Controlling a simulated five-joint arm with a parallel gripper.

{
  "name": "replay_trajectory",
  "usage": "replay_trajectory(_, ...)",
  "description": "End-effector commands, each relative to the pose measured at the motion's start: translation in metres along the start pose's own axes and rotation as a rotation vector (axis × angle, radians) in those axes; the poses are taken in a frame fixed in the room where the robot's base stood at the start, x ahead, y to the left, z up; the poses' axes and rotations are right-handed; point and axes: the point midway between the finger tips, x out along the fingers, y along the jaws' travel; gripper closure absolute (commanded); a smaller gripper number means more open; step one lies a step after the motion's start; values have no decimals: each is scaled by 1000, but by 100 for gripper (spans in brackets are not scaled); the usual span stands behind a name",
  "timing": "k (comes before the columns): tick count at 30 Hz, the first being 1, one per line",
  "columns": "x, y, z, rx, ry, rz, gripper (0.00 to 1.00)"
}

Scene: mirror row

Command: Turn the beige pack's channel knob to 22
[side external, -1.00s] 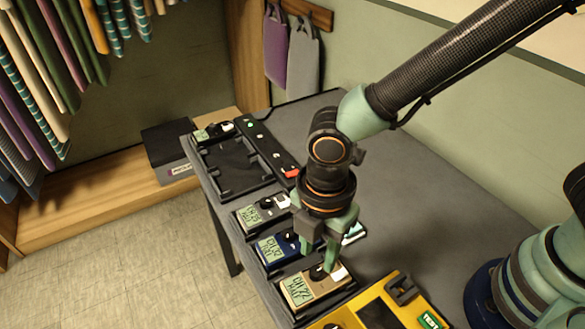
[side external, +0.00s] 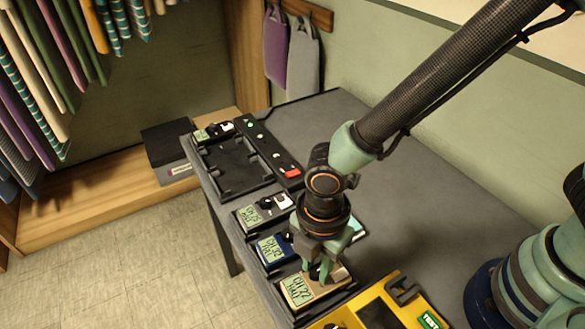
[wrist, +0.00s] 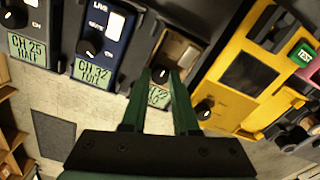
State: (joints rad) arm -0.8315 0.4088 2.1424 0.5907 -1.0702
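The beige pack (side external: 341,273) lies in the front dock of the row, with a green label handwritten "CH 22" (side external: 299,291). In the wrist view the beige pack (wrist: 183,49) is near the centre, and its label is partly hidden by my fingers. Its black channel knob (wrist: 160,74) sits between my fingertips. My gripper (side external: 319,278) points down over the pack, and its fingers look closed around the knob; in the wrist view my gripper (wrist: 163,78) has a fingertip on each side of it. The knob's pointer reading is hidden.
A yellow tester (side external: 395,312) stands close on the other side.

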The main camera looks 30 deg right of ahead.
Motion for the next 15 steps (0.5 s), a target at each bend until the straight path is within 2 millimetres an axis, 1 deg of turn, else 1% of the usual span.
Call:
replay_trajectory(6,0,0,0,86,0,1,100)
replay_trajectory(13,0,0,0,88,1,1,100)
replay_trajectory(14,0,0,0,88,1,1,60)
replay_trajectory(15,0,0,0,87,1,1,58)
